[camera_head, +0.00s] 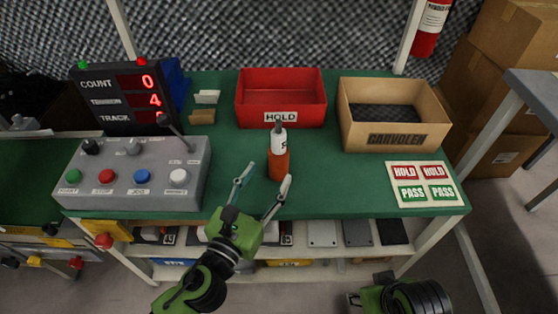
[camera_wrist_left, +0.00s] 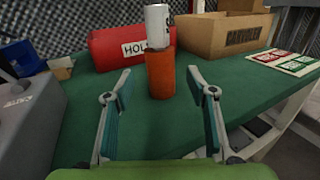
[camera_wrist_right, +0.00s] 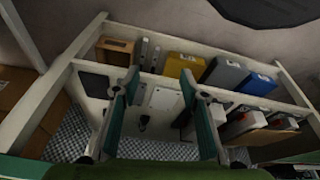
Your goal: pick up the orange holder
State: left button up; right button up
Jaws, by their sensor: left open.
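The orange holder (camera_head: 279,162) stands upright on the green bench top, with a white and dark-topped bottle (camera_head: 279,136) in it. In the left wrist view the holder (camera_wrist_left: 160,75) stands straight ahead, between and beyond my fingertips. My left gripper (camera_head: 269,173) is open, its two fingers apart at the near side of the holder; whether they touch it I cannot tell. My right gripper (camera_wrist_right: 161,76) is open and empty, over the floor in front of the bench, facing its lower shelves.
A red HOLD bin (camera_head: 281,98) and a cardboard box (camera_head: 392,116) stand behind. A grey button panel (camera_head: 135,174) and counter display (camera_head: 127,97) are left. A HOLD/PASS label sheet (camera_head: 425,184) lies right. Bench space right of the holder is clear.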

aim_at(275, 165)
pick_arm(q)
jog(key=shift+x, duration=1.35)
jog(key=x, duration=0.3)
jog(key=shift+w+d, duration=0.15)
jog(key=shift+w, duration=0.1)
jog(key=shift+w+d, duration=0.15)
jog(key=shift+w, duration=0.2)
jog(key=c, duration=1.3)
pick_arm(e)
jog(key=shift+s+r, duration=0.15)
jog(key=shift+r, duration=0.2)
